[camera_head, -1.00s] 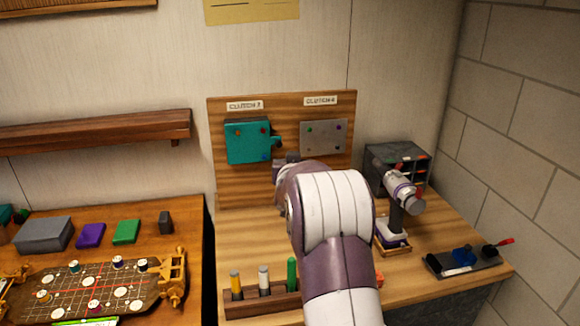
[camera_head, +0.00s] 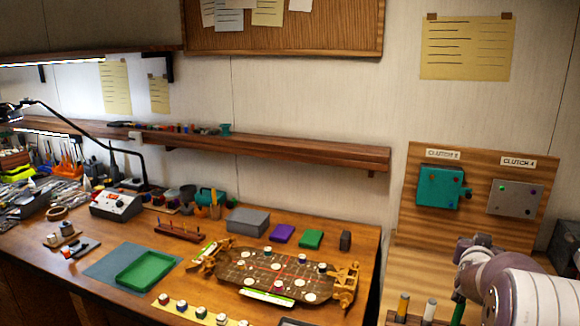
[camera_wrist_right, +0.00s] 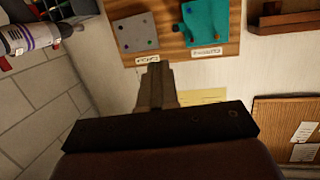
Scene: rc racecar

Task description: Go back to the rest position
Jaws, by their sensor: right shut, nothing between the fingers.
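My right arm reaches in at the lower right of the head view, in front of the wooden clutch board. In the right wrist view my right gripper (camera_wrist_right: 156,85) is shut and empty, its fingers together. It points toward the wooden clutch board (camera_wrist_right: 155,45), which shows upside down, and is apart from it. The board carries a teal clutch plate (camera_head: 438,188) and a grey clutch plate (camera_head: 514,198). My left gripper is not in view.
The left workbench holds a racecar chassis (camera_head: 235,272), a green tray (camera_head: 146,271), a grey box (camera_head: 248,222) and purple and green blocks. A shelf (camera_head: 300,152) runs along the wall.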

